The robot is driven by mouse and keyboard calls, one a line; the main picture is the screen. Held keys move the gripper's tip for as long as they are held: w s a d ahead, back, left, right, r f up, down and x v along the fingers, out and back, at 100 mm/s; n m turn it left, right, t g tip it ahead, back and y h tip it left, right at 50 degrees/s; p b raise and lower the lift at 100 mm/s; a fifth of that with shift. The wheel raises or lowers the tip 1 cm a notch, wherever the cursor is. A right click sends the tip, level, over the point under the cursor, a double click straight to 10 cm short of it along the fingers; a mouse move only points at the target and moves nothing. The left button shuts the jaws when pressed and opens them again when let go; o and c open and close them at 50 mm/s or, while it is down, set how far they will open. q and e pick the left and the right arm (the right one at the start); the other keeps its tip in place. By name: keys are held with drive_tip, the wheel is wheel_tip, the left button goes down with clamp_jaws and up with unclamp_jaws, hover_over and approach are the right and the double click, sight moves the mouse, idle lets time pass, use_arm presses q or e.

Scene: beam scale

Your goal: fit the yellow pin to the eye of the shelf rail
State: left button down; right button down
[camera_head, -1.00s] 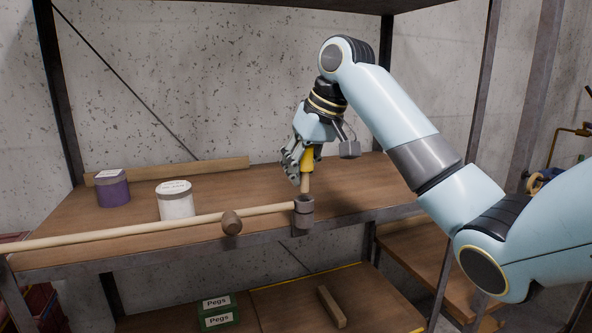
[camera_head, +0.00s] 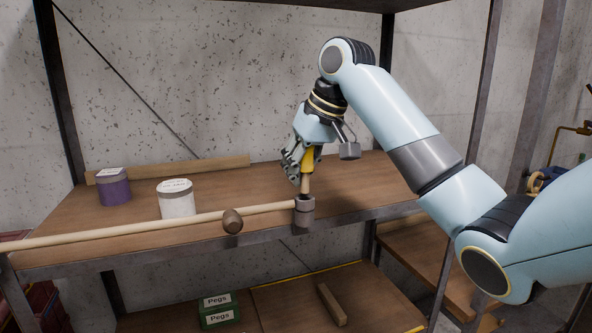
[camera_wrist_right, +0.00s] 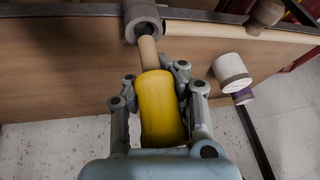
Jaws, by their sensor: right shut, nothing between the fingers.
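The yellow pin (camera_head: 308,158) has a yellow handle and a pale wooden shaft. It stands nearly upright, its shaft meeting the top of the eye (camera_head: 305,203), a grey-brown ring at the right end of the shelf rail (camera_head: 130,232). How far the tip sits inside is hidden. In the right wrist view, the pin (camera_wrist_right: 161,108) points at the eye (camera_wrist_right: 143,14). My right gripper (camera_head: 298,172) is shut beside the handle; its fingers show on both sides of the handle in the wrist view, but contact is unclear. My left gripper is out of view.
A brown knob (camera_head: 233,221) sits on the rail. A white tin (camera_head: 177,203) and a purple tin (camera_head: 114,189) stand on the shelf (camera_head: 240,190). Below are green Pegs boxes (camera_head: 219,312) and a wooden block (camera_head: 331,304). The shelf's right part is clear.

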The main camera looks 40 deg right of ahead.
sight(311, 171)
drive_tip(key=shift+f, duration=1.1)
drive_tip(key=c, duration=1.3)
unclamp_jaws()
drive_tip(key=shift+c, duration=0.2)
drive_tip(key=v, duration=0.7)
drive_tip(key=shift+s+r, duration=0.15)
drive_tip(key=shift+r, duration=0.1)
